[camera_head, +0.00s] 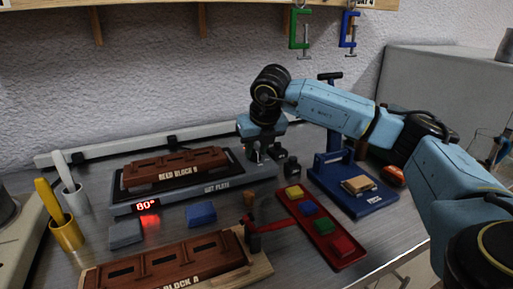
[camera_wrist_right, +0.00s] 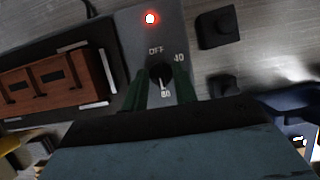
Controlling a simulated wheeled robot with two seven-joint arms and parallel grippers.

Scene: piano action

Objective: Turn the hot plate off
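The hot plate (camera_head: 216,188) stands at the back of the bench with Reed Block B (camera_head: 175,169) on it. Its red display (camera_head: 147,206) reads 80°. In the right wrist view, its dark knob (camera_wrist_right: 160,74) sits between the marks OFF, 40 and 80, and its pale pointer is toward 80. A red lamp (camera_wrist_right: 150,18) glows above OFF. My right gripper (camera_head: 257,158) is at the plate's right end. In the right wrist view its green fingers (camera_wrist_right: 160,80) are apart, one on each side of the knob, with slight gaps showing. My left gripper is out of view.
A red tray (camera_head: 336,257) with colored blocks and a blue press (camera_head: 352,197) stand to the right. Reed Block A (camera_head: 170,265) lies in front. A dark square item (camera_wrist_right: 218,27) sits beside the plate.

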